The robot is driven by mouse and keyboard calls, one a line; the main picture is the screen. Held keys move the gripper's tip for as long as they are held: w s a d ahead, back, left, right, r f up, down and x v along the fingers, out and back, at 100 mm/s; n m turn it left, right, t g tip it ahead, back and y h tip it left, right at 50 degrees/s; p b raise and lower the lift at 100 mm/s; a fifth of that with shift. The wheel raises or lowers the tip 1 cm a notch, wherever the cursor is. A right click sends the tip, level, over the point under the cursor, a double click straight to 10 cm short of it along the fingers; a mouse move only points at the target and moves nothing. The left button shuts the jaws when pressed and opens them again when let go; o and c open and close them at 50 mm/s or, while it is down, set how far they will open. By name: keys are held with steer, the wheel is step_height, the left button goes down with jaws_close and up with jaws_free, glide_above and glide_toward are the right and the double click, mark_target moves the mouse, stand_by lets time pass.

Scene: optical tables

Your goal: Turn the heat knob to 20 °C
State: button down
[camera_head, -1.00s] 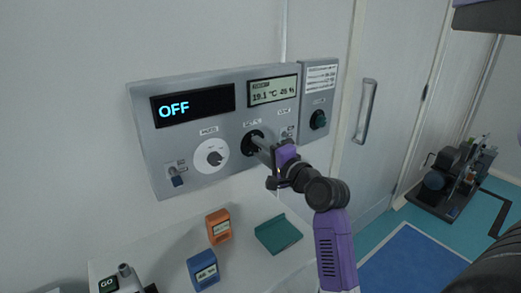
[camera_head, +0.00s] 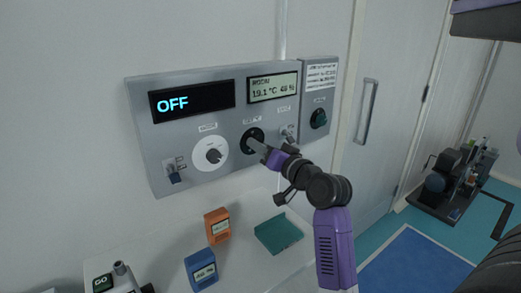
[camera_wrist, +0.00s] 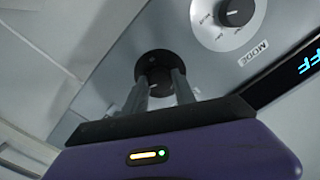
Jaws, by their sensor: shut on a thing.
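The grey control panel (camera_head: 222,88) hangs on the wall. Its black display (camera_head: 192,103) reads OFF, and a small screen (camera_head: 273,88) reads about 19.1 °C. The black round knob (camera_head: 251,140), under a label too blurred to read surely, sits in the middle of the lower row. My gripper (camera_head: 262,147) reaches it from the right and is shut on it. In the wrist view the two fingers of my gripper (camera_wrist: 162,82) are on the black knob (camera_wrist: 153,64). The knob's pointer and its scale are hidden or too small to read.
Left of it is a white mode dial (camera_head: 212,154) and a toggle switch (camera_head: 174,172). Right are another switch (camera_head: 289,133) and a green knob (camera_head: 318,118). Below lie an orange device (camera_head: 217,226), a blue device (camera_head: 201,270) and a teal item (camera_head: 279,233).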

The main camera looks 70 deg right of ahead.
steer(key=shift+f+n, duration=0.15)
steer(key=shift+n, duration=0.65)
steer(key=c, duration=1)
jaws_free()
steer(key=b+v, duration=0.1)
steer(key=v, duration=0.7)
steer(key=shift+w, duration=0.1)
